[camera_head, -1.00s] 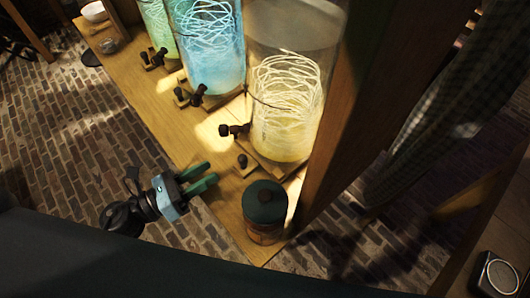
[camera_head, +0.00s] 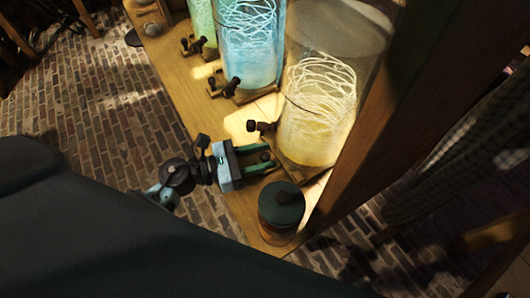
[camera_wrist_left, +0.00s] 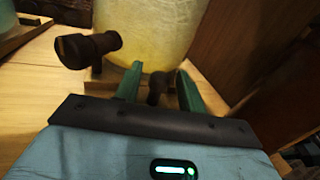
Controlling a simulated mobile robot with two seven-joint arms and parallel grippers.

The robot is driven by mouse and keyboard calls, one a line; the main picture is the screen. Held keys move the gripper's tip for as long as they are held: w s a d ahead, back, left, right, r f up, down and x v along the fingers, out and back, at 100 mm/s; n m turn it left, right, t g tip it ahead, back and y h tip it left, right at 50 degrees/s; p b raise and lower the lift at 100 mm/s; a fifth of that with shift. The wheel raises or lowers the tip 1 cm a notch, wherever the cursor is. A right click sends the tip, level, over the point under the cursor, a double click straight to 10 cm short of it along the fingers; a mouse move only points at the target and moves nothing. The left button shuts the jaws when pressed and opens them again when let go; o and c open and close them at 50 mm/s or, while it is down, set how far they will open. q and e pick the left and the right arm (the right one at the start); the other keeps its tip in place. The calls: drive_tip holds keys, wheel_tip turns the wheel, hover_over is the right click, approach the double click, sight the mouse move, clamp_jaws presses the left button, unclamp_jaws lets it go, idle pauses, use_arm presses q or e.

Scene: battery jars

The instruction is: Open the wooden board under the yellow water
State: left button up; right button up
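The tall glass jar of yellow water (camera_head: 318,125) stands on a wooden board (camera_head: 292,170) on the wooden table. A dark tap (camera_head: 262,127) sticks out of the jar's lower left side; it also shows in the left wrist view (camera_wrist_left: 88,47). My left gripper (camera_head: 270,157) points at the board's front, below the tap. In the left wrist view, its green fingers stand apart, with a small dark knob (camera_wrist_left: 157,86) between or just beyond them. I cannot tell whether they touch it. My right gripper is not in view.
A dark-lidded canister (camera_head: 281,207) stands close to the left gripper at the table's near end. Blue (camera_head: 252,45) and green (camera_head: 202,22) water jars stand farther along. A thick wooden post (camera_head: 385,110) rises right of the yellow jar.

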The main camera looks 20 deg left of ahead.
use_arm(q)
drive_tip(key=shift+w+d, duration=0.3)
drive_tip(key=shift+d, duration=0.15)
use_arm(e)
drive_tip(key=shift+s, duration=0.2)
use_arm(q)
clamp_jaws()
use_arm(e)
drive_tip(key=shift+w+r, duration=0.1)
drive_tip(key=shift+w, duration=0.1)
